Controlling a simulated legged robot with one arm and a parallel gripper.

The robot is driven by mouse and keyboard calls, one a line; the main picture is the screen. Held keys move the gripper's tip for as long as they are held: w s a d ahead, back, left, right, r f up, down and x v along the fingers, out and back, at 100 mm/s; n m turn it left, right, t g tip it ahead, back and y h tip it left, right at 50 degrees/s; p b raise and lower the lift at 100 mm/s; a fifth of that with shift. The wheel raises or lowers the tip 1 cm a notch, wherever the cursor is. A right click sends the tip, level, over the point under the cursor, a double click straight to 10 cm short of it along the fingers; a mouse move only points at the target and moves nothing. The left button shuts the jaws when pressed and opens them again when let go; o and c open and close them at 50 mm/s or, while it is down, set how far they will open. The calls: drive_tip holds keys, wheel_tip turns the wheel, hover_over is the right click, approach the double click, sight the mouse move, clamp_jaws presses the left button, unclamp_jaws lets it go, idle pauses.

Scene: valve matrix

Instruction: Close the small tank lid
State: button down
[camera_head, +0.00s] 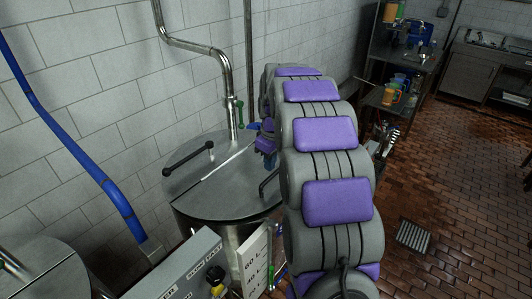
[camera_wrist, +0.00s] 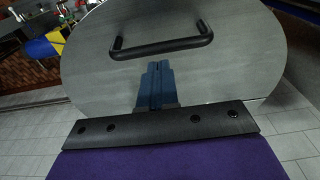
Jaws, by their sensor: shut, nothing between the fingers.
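The steel tank (camera_head: 243,238) stands left of my arm in the head view. Its round metal top is split by a straight bright seam, and the lid (camera_head: 235,195) looks flat on it. A black bar handle (camera_head: 188,157) is on the left part; another dark handle (camera_head: 264,184) is partly hidden by my arm. In the wrist view a grey lid surface (camera_wrist: 210,75) with a black handle (camera_wrist: 160,45) fills the middle. My gripper (camera_wrist: 156,68) is shut and empty, its blue fingertips just below that handle in the picture, apart from it. Contact with the lid cannot be told.
A steel pipe with a green valve handle (camera_head: 239,110) rises behind the tank. A blue pipe (camera_head: 75,145) runs down the tiled wall. A grey control box (camera_head: 185,265) stands in front. Shelves (camera_head: 405,75) are at the back right; the brick floor (camera_head: 450,220) is mostly clear.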

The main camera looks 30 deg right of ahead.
sight(274, 175)
drive_tip(key=shift+s+f, duration=0.1)
drive_tip(key=shift+f, duration=0.2)
drive_tip(key=shift+s+d+f+t+y+b, duration=0.15)
drive_tip(key=shift+s+f+t+b, duration=0.2)
drive_tip(key=shift+f+b, duration=0.3)
drive_tip(key=shift+s+d+f+t+y+b, duration=0.15)
drive_tip(key=shift+s+f+t+b, duration=0.2)
drive_tip(key=shift+f, duration=0.5)
drive_tip(key=shift+s+a+f, duration=0.1)
drive_tip(key=shift+s+a, duration=0.05)
